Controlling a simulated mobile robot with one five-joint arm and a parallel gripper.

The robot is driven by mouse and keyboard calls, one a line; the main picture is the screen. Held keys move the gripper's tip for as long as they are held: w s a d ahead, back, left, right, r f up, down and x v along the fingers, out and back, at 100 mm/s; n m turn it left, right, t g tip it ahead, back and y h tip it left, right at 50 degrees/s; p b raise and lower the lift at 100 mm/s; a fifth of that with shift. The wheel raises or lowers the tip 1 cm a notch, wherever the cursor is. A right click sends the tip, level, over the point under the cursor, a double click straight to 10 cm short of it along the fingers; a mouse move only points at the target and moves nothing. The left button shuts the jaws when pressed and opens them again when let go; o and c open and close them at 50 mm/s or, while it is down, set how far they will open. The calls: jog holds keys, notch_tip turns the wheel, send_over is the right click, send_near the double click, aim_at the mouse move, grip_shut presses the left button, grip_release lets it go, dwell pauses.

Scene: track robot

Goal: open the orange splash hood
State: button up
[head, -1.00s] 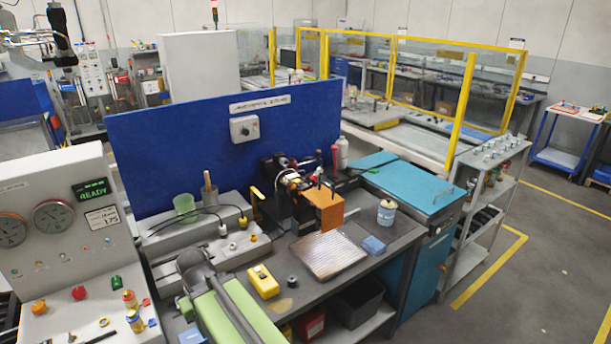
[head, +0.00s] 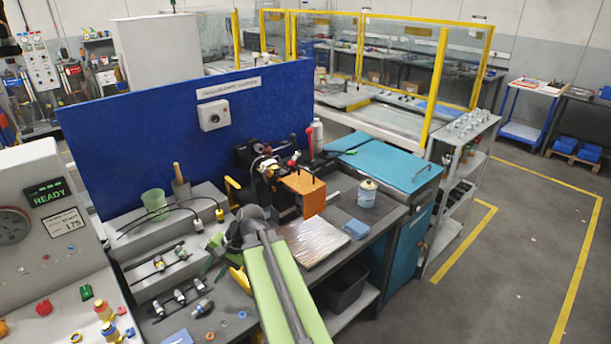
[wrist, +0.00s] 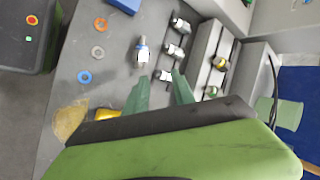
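The orange splash hood (head: 308,195) is a box-like cover on the right side of the small black machine (head: 262,178) on the bench. Its flat top and front face show, and it appears lowered. What lies under it is hidden. My gripper (head: 212,258) is at the end of my green arm, left of the hood and nearer to me, well apart from it. In the wrist view my gripper (wrist: 160,84) has two green fingers spread apart with nothing held between them. They point toward the bench top and small metal fittings. The hood is not in the wrist view.
A silver ribbed tray (head: 315,242) lies in front of the hood. A blue block (head: 356,230) and a tin (head: 367,192) stand to its right. A red-knobbed lever (head: 294,160) rises behind it. A blue panel (head: 190,130) backs the bench. A fittings rack (head: 165,265) is left.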

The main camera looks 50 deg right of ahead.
jog(key=d+r+m+t+b, duration=0.1)
jog(key=d+r+m+t, duration=0.2)
jog(key=d, duration=0.5)
jog(key=d+r+m+t+b, duration=0.1)
jog(key=d+r+m+t, duration=0.15)
jog(key=d+m, duration=0.4)
jog(key=m+t+h+b, duration=0.2)
jog(key=m+t+h, duration=0.5)
jog(key=m, duration=0.7)
send_near(300, 166)
jog(key=shift+t+y, duration=0.3)
jog(key=shift+t, duration=0.25)
jog(key=w, duration=0.4)
jog(key=w+d+f, duration=0.1)
jog(key=w, duration=0.2)
jog(key=shift+d+f, duration=0.1)
jog(key=shift+c, duration=0.4)
grip_shut()
